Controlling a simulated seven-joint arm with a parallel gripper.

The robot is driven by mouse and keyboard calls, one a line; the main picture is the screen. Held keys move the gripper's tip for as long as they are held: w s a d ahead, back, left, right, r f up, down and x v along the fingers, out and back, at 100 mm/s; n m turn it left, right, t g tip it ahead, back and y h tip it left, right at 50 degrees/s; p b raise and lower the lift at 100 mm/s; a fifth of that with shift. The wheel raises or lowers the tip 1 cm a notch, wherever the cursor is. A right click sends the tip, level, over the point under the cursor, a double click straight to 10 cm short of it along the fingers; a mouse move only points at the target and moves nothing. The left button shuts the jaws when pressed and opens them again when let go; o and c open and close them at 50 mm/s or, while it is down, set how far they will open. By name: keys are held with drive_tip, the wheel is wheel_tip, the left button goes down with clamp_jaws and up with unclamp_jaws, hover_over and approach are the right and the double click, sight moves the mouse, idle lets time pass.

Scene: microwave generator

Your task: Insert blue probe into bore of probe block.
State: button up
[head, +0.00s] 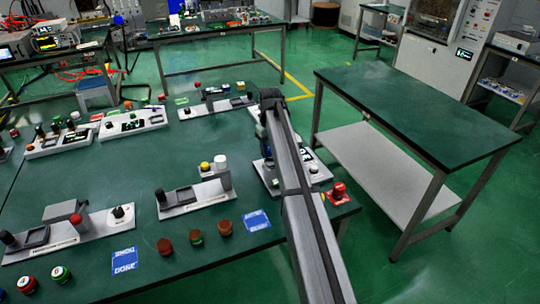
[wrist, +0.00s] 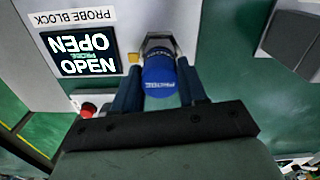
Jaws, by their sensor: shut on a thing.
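The blue probe (wrist: 160,84) shows in the wrist view, its round labelled end towards the camera. My gripper (wrist: 160,73) is shut on it, with one dark blue finger on each side. The probe block (wrist: 112,18) is a pale panel labelled PROBE BLOCK, with a display (wrist: 82,53) reading OPEN. A grey metal fitting (wrist: 158,43) on the block lies directly behind the probe. The probe overlaps this fitting, and the bore is hidden, so I cannot tell how deep the probe sits. In the head view my arm hides the probe.
A white unit (head: 318,168) stands beside my arm near the bench's right edge, with a red button (head: 338,190) close by. Other fixtures, such as a grey one (head: 190,198), stand to the left. A separate green-topped table (head: 420,105) stands right, across a floor gap.

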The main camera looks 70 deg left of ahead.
sight(270, 155)
drive_tip(key=shift+f, duration=1.5)
drive_tip(key=o, duration=1.1)
drive_tip(key=shift+f, duration=0.1)
drive_tip(key=shift+o, duration=0.2)
wheel_tip(270, 155, up, 12)
drive_tip(key=shift+r, duration=0.15)
